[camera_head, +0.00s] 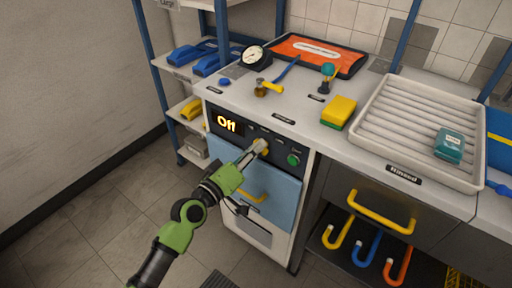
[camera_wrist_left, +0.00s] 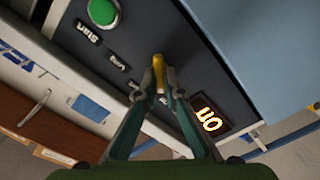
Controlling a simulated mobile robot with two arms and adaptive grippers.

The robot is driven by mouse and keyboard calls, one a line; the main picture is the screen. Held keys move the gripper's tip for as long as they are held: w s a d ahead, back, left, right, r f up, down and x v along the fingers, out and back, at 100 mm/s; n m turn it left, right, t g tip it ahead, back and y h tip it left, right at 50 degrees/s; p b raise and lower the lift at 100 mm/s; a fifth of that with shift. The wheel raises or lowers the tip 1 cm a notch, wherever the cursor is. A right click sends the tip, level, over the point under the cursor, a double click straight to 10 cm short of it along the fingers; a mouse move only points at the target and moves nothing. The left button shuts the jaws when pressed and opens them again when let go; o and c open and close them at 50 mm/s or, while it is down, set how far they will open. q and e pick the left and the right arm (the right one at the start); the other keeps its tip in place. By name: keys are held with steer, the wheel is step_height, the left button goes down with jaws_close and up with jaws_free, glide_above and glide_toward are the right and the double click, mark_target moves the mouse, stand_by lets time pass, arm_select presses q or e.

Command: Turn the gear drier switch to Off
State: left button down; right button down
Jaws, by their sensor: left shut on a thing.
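The gear drier (camera_head: 268,190) is a blue-fronted cabinet with a dark control panel (camera_head: 277,145) under the worktop. In the left wrist view the display (camera_wrist_left: 208,117) is turned and looks more like "On". The yellow switch knob (camera_head: 261,145) sits mid-panel, partly hidden by my left gripper (camera_head: 256,151). In the left wrist view, my left gripper (camera_wrist_left: 160,84) is shut on the yellow knob (camera_wrist_left: 158,72). My right gripper is not in view.
A green button (camera_head: 293,160) is right of the knob, and a yellow drawer handle (camera_head: 251,195) is below. Open floor lies left.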

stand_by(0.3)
arm_select(q)
steer(key=c, duration=2.1)
jaws_free()
steer(key=shift+c, duration=0.2)
steer(key=v, duration=1.2)
